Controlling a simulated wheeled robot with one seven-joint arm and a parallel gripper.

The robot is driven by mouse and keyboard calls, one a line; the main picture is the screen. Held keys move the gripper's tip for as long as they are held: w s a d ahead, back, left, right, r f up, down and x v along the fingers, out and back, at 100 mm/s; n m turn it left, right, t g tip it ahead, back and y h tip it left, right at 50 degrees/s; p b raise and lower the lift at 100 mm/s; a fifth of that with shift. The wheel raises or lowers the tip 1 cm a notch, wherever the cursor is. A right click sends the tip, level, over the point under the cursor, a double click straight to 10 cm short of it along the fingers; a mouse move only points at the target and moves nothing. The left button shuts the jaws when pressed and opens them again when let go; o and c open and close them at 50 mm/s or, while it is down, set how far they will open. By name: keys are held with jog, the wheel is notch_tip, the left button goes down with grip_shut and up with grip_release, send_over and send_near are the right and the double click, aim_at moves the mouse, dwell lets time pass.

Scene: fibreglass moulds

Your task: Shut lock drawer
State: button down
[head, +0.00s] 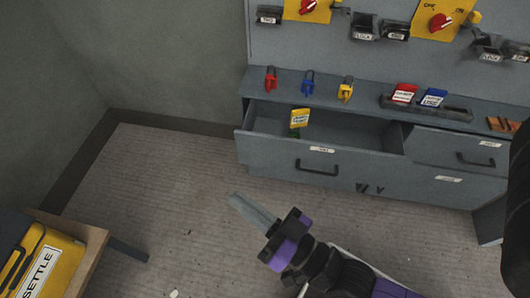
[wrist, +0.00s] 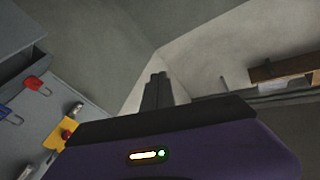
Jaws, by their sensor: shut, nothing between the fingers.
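The grey lock drawer (head: 320,167) stands pulled out of the cabinet at the left in the head view, with a black bar handle and a small white label on its front. A yellow tag on a green item (head: 298,122) stands inside the open drawer. My gripper (head: 236,203) is shut and empty, in front of and below the drawer, apart from it, with its fingers pointing up and left. In the wrist view its fingertips (wrist: 158,78) lie together. The drawer's label is too small to read.
Red, blue and yellow padlocks (head: 308,84) stand on the cabinet ledge. A closed drawer (head: 462,150) is to the right. Red and blue tagged items (head: 433,97) sit in a tray. A yellow case (head: 48,262) lies on a bench at lower left. The floor between is clear.

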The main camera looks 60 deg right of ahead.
jog(key=w+d+f+m+t+h+b, duration=0.2)
jog(key=w+d+f+m+h+b, duration=0.15)
jog(key=w+f+m+h, duration=0.35)
jog(key=m+g+h+b, duration=0.3)
jog(key=m+g+h, duration=0.6)
jog(key=m+g, duration=0.8)
send_near(266, 138)
jog(key=d, duration=0.2)
jog(key=w+d+m+t, duration=0.1)
jog(key=d, duration=0.1)
jog(key=d+m+t, duration=0.1)
jog(key=d, duration=0.1)
jog(key=shift+w+d+f, duration=0.2)
jog(key=shift+d+f, duration=0.15)
jog(key=shift+d, duration=0.05)
jog(key=shift+d, duration=0.1)
jog(key=shift+w+d, duration=0.2)
jog(key=shift+d, duration=0.3)
jog(key=b+x, duration=0.2)
jog(key=x, duration=1.2)
jog(key=shift+w+t, duration=0.3)
jog(key=shift+w, duration=0.05)
